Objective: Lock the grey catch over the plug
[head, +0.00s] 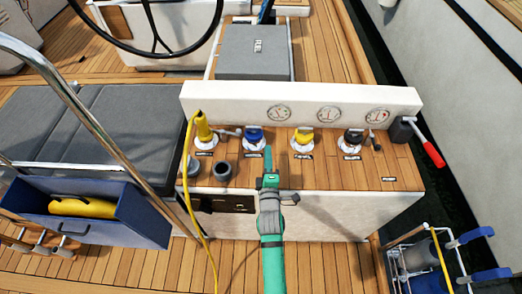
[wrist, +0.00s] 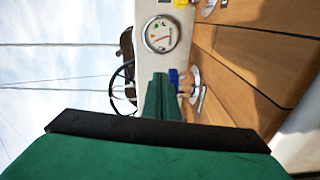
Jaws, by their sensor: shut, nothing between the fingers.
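The yellow plug (head: 204,128) stands upright in the leftmost socket on the wooden console top, with its yellow cord hanging down the front. A small grey lever-like part (head: 229,132) sticks out to the right of it; it appears to be the catch, but it is too small to tell whether it touches the plug. My gripper (head: 268,152) is shut and empty, right of the plug and in front of the blue-capped socket (head: 254,136). In the wrist view, the shut green fingers (wrist: 162,88) point towards a blue part (wrist: 173,77); the plug is not seen there.
A yellow-capped socket (head: 302,139) and a black-capped one (head: 352,140) stand to the right. A white panel with gauges (head: 329,114) rises behind. A red-handled lever (head: 430,148) is at the right end.

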